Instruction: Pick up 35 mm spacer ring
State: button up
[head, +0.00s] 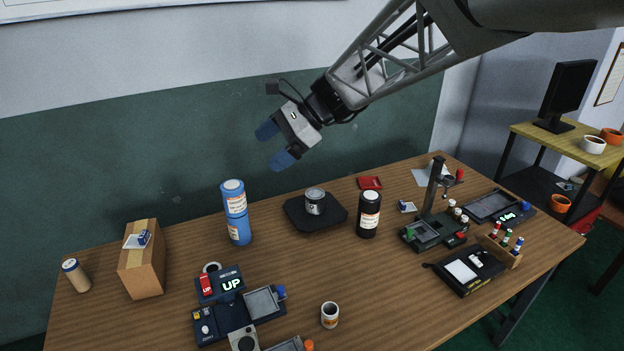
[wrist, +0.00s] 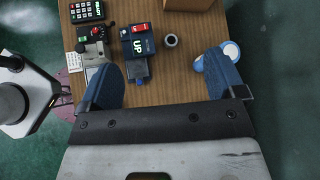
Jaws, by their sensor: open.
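A small round ring-like piece (head: 212,268) with a dark centre lies on the table just behind the dark blue device with the UP display. It is the likeliest 35 mm spacer ring, but no label is readable. In the wrist view the ring (wrist: 171,40) sits between that device and the blue bottle, ahead of and between my fingertips. My gripper (head: 275,145) is open and empty, high above the back of the table. Its two blue fingers are spread wide in the wrist view (wrist: 160,72), the right one partly covering the blue bottle.
The UP device (head: 222,285) stands right beside the ring. A blue bottle (head: 236,212), a cardboard box (head: 142,260) and a black bottle (head: 368,215) stand tall around it. A metal can (head: 315,201) sits on a black plate. A white cup (head: 329,315) is near the front.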

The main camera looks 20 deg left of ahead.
jog(key=a+f+m+g+y, duration=0.2)
jog(key=a+f+g, duration=0.15)
jog(key=a, duration=1.25)
send_near(211, 270)
jog(key=s, duration=0.1)
jog(key=s+r+t, duration=0.1)
jog(key=s, duration=0.1)
jog(key=shift+a+r, duration=0.1)
jog(key=shift+r, duration=0.1)
jog(key=shift+a, duration=0.1)
jog(key=shift+x, duration=1.25)
jog(key=shift+s, duration=0.1)
jog(key=shift+x, duration=2.55)
jog(key=shift+f, duration=0.15)
jog(key=shift+c, duration=0.5)
